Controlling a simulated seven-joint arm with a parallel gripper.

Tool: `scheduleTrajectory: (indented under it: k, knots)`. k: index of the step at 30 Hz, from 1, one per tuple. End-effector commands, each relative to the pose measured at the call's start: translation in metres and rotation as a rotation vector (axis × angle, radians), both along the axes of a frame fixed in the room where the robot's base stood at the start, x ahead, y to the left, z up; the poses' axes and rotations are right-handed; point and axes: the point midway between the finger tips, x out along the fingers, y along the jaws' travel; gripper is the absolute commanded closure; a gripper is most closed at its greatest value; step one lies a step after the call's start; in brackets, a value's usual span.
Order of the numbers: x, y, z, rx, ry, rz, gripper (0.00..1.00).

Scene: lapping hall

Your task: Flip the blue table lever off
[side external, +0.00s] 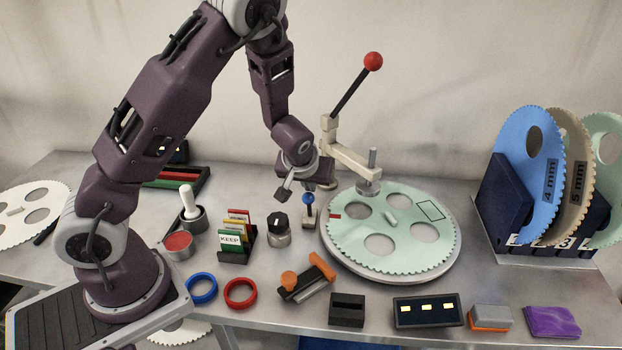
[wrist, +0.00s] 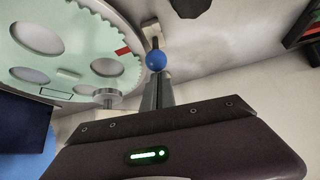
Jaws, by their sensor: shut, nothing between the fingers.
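The blue table lever (side external: 308,200) has a round blue knob on a short stem over a small base, just left of the green toothed disc. It looks close to upright in the side view. The knob also shows in the wrist view (wrist: 155,60), right at the ends of my fingers. My gripper (side external: 309,188) points down just above the knob; in the wrist view its fingers (wrist: 157,78) are together with nothing between them. I cannot tell whether they touch the knob.
The green disc (side external: 390,215) lies on a round plate, under a clamp with a red-knobbed handle (side external: 373,62). A black-topped dial (side external: 278,230) stands close left of the lever. An orange-handled tool (side external: 308,278) lies in front. A disc rack (side external: 500,190) stands at right.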

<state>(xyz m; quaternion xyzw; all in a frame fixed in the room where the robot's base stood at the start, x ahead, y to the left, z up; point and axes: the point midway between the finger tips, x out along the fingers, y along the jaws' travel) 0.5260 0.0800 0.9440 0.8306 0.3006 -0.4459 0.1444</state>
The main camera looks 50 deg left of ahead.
Motion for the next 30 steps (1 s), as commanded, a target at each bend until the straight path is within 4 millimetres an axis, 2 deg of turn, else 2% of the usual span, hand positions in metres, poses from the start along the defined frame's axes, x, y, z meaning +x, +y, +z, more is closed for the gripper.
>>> scheduleTrajectory:
  k: [18, 30]
  knots:
    - [-0.029, -0.028, -0.016, 0.006, 0.005, -0.004, 1.00]
    - [-0.035, -0.035, -0.022, 0.006, 0.013, -0.012, 1.00]
